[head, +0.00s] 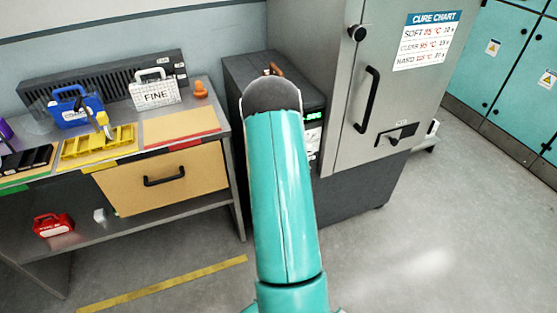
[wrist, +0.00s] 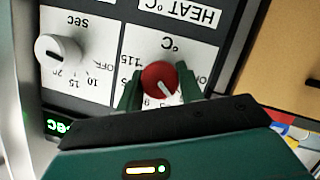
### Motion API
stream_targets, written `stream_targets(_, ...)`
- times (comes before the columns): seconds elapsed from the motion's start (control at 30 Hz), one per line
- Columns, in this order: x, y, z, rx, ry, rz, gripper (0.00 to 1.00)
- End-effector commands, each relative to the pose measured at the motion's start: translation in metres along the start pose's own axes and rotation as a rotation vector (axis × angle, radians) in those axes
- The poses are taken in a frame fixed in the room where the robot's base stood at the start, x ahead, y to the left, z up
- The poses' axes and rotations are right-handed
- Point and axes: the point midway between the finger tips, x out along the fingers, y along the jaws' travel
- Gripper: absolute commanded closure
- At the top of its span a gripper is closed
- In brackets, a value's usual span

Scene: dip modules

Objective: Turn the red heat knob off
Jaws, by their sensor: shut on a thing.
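The red heat knob (wrist: 159,78) sits on a white dial panel under the upside-down label HEAT °C in the wrist view. Its white pointer line slants toward the lower right in the picture. Numbers such as 115 stand at its left, and OFF is printed at its right, partly covered by a finger. My gripper (wrist: 159,88) is shut on the red knob, with one green finger on each side. In the head view my arm hides the knob and gripper.
A white-grey sec knob (wrist: 60,50) is left of the heat knob, with a green display (wrist: 57,127) below. In the head view, the dark control unit (head: 246,68) stands between the workbench (head: 222,128) and the grey cabinet (head: 300,35). Floor is clear in front.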

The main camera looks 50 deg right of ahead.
Motion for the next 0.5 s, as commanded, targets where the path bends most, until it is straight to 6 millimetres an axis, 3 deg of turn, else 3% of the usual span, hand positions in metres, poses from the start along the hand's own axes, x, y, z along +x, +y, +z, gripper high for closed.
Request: stream_targets(0.5, 0.0002, -0.0033, 0.0000, -0.456, 0.002, 0.185, 0.86)
